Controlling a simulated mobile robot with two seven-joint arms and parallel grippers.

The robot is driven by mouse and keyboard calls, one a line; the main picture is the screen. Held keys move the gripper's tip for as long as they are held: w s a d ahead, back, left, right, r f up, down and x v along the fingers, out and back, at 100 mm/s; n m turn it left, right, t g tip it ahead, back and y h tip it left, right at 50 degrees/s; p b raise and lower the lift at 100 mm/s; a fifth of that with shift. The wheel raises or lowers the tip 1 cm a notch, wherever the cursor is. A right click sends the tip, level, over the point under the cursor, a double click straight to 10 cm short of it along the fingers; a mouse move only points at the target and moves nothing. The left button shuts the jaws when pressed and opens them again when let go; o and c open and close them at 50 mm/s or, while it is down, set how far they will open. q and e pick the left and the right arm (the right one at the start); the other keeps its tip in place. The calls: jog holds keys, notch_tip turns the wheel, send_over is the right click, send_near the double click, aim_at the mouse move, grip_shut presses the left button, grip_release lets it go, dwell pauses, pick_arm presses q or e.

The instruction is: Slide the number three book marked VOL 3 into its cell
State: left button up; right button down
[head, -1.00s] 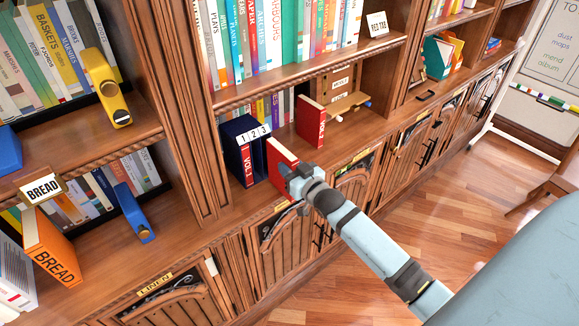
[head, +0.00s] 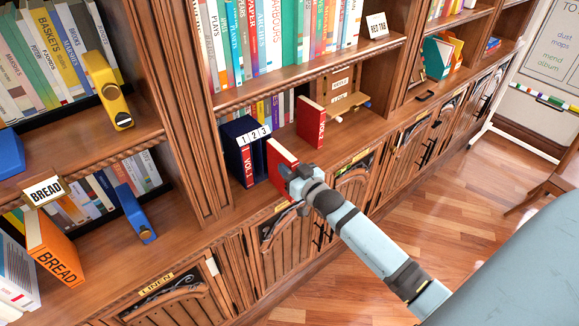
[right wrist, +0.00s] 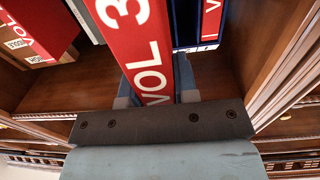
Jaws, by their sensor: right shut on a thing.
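The red VOL 3 book (head: 280,153) stands upright on the lower shelf, close to the right front of the navy case. In the right wrist view its spine (right wrist: 140,50) reads VOL 3. My right gripper (head: 293,178) is shut on this book from the front; its fingers lie at both sides of the spine (right wrist: 155,93). The navy case (head: 234,130) has a white 1 2 3 label, and a red VOL 1 book (head: 247,168) sits in its left cell. I cannot tell whether the held book's far end is inside the case. My left gripper is not in view.
Another red book (head: 311,122) stands to the right of the held one, with a gap between them. A wooden box with labels (head: 343,95) is behind it. The shelf divider (head: 190,120) rises left of the case. Shelf board (head: 350,125) farther right is mostly clear.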

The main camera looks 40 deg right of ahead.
aim_at(272, 153)
jog(key=shift+w+a+b, duration=0.2)
jog(key=shift+w+b, duration=0.2)
jog(key=shift+w, duration=1.55)
jog(key=shift+w+a+b, duration=0.15)
jog(key=shift+w+b, duration=0.45)
jog(key=shift+w, duration=1.7)
jog(key=c, duration=0.8)
grip_release()
jog(key=shift+s+f, duration=0.1)
jog(key=shift+s, duration=0.2)
jog(key=s+b, duration=0.1)
jog(key=s, duration=1.2)
jog(key=shift+d, duration=0.3)
